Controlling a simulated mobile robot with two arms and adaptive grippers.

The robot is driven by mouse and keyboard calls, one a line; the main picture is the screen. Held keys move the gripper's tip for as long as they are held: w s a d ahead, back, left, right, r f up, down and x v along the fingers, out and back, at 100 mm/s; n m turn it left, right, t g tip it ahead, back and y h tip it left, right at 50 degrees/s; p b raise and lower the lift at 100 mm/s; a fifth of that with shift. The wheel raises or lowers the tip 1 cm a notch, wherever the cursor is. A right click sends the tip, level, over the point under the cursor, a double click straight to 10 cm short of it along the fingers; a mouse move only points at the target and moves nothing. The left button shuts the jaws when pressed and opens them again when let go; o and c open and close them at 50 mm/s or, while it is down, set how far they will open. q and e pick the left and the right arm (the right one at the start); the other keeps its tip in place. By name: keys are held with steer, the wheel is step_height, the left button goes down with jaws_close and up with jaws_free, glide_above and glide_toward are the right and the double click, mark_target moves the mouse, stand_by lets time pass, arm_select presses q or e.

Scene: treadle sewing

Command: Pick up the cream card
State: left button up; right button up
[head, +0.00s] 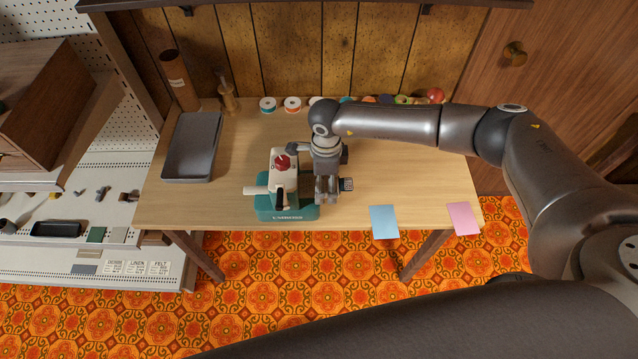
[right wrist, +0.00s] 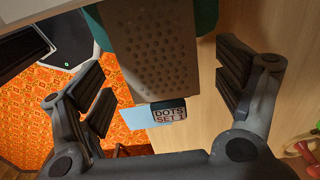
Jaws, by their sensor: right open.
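I cannot make out a cream card in either view. My right gripper (head: 328,198) points down at the right side of a white and teal sewing machine (head: 286,213) on the wooden table. In the right wrist view my right gripper (right wrist: 165,88) is open, its fingers wide apart around a brown block with rows of dimples (right wrist: 160,45). A small dark label reading "DOTS SET 1" (right wrist: 168,112) shows by the block's lower end. My left gripper is not in view.
A light blue card (head: 384,222) and a pink card (head: 463,218) lie at the table's (head: 400,170) front edge. A grey tray (head: 192,148) lies at the left. Thread spools (head: 292,104) line the back. The front right middle is clear.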

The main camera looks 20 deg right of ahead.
steer(key=c, duration=0.8)
steer(key=shift+r, duration=0.15)
